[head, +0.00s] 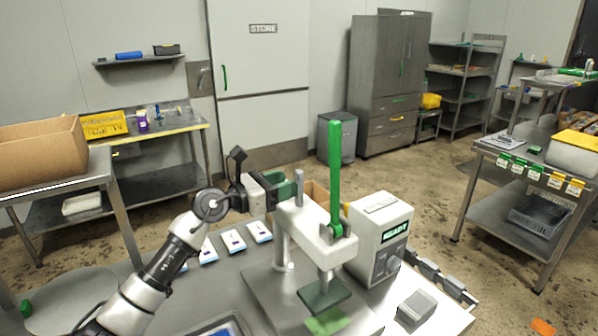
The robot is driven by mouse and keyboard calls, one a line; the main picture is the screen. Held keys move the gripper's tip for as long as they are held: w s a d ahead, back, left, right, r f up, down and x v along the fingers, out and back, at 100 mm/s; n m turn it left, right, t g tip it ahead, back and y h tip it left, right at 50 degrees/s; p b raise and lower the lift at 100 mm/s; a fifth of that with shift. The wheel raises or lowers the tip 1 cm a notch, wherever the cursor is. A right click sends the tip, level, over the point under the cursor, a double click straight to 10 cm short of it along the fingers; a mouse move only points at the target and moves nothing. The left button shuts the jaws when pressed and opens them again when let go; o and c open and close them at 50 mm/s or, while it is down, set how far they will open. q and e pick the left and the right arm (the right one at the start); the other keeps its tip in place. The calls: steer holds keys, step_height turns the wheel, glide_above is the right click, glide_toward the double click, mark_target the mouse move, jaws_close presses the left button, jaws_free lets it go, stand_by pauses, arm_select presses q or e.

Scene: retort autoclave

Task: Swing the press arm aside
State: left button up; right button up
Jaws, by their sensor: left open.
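The press stands on the bench. Its white press arm (312,222) reaches over a grey base plate (262,290), carried on a pale post (284,245). A tall green lever (335,165) rises from its front end. A dark green press plate (324,294) hangs below that end, above a bright green piece (327,321). My left gripper (284,190) is open at the arm's rear end, beside a short grey upright pin (299,187). I cannot tell whether its fingers touch the arm. My right gripper is not in view.
A white control box (378,237) reading READY stands just right of the press arm. A small grey block (416,308) lies in front of it. Several white packets (232,240) lie left of the press. A tray edge (215,326) shows at the bottom.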

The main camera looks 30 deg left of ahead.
mark_target(299, 206)
arm_select(q)
steer(key=shift+p+x, duration=0.55)
steer(key=shift+x, duration=1.7)
steer(key=shift+c, duration=0.3)
jaws_close()
